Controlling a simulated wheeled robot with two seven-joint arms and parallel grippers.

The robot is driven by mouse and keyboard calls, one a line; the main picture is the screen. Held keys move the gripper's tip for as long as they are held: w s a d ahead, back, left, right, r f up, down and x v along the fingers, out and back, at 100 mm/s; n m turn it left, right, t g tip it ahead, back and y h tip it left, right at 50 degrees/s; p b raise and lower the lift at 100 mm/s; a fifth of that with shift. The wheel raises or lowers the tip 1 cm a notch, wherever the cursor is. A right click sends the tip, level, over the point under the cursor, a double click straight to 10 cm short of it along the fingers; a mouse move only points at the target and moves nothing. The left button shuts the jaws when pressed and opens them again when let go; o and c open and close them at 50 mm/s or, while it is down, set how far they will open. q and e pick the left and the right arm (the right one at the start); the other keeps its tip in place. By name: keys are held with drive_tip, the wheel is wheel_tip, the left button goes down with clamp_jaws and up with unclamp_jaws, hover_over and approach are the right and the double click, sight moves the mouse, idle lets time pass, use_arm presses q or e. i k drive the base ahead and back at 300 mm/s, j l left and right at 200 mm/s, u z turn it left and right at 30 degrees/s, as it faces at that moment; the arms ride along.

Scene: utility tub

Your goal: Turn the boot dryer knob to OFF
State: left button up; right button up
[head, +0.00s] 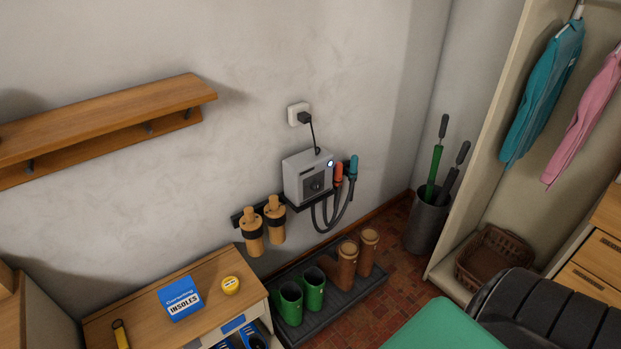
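The boot dryer (303,178) is a light grey box mounted on the wall in the head view, below a wall socket. Its dark knob (314,184) is on the front face; it is too small to read which mark it points at. A small bluish-white light (331,163) glows at the box's upper right. An orange nozzle (338,174) and a teal nozzle (353,167) stand at its right side, with dark hoses looping below. Neither of my grippers is in view.
A black plug sits in the socket (298,114). Wooden boot shapes (251,232) hang left of the dryer. Green boots (290,303) and brown boots (347,266) stand on a dark tray below. A low cabinet (135,297), umbrella bin (427,222) and basket (494,256) flank it.

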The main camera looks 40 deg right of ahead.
sight(316, 185)
drive_tip(key=z, duration=1.25)
